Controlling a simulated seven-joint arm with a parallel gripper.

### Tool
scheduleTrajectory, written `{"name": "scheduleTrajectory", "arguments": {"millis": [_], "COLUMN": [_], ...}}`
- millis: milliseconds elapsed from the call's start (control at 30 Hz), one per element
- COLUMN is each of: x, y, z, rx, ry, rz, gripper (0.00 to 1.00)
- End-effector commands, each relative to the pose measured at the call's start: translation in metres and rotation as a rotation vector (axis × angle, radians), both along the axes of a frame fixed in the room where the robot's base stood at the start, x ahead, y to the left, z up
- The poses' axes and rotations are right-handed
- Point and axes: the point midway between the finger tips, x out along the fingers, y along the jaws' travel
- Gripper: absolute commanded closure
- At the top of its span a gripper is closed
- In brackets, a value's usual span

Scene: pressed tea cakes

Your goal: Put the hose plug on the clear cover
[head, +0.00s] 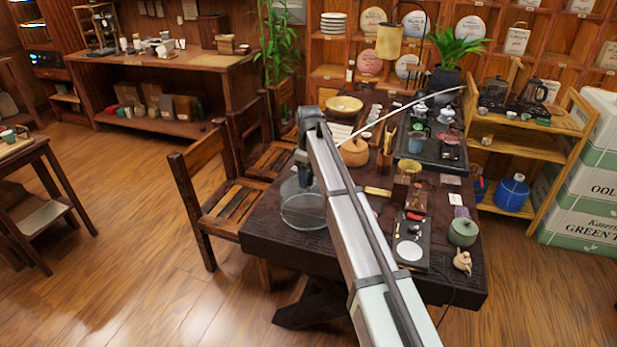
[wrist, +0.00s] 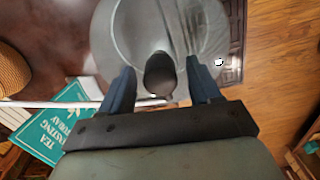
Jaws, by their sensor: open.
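The clear cover (wrist: 205,35) is a round, see-through dome on the dark table. In the head view the clear cover (head: 300,212) stands near the table's front left edge. My gripper (wrist: 160,68) is over it, its two blue fingers apart. A dark, rounded hose plug (wrist: 160,74) is between the fingers, with gaps on both sides, and appears over the middle of the cover. I cannot tell if it touches the cover. In the head view my gripper (head: 304,180) is just above the cover, partly hidden by my arm, and the plug cannot be made out.
A pale hose (head: 415,107) runs over the table from the back right. A teal booklet (wrist: 62,132) and a woven brown item (wrist: 10,72) show in the wrist view. A wooden chair (head: 225,195) stands left of the table. Tea ware crowds the table's right half.

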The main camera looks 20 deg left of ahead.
Motion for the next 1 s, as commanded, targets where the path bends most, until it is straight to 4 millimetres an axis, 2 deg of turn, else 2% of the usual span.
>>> {"name": "scheduleTrajectory", "arguments": {"millis": [400, 600, 800, 1000], "x": [0.001, 0.001, 0.001, 0.001], "y": [0.001, 0.000, 0.000, 0.000], "z": [0.073, 0.101, 0.114, 0.116], "rx": [0.001, 0.001, 0.000, 0.000], "ry": [-0.002, -0.001, 0.000, 0.000], "rz": [0.000, 0.000, 0.000, 0.000], "gripper": [0.38, 0.38, 0.38, 0.38]}}
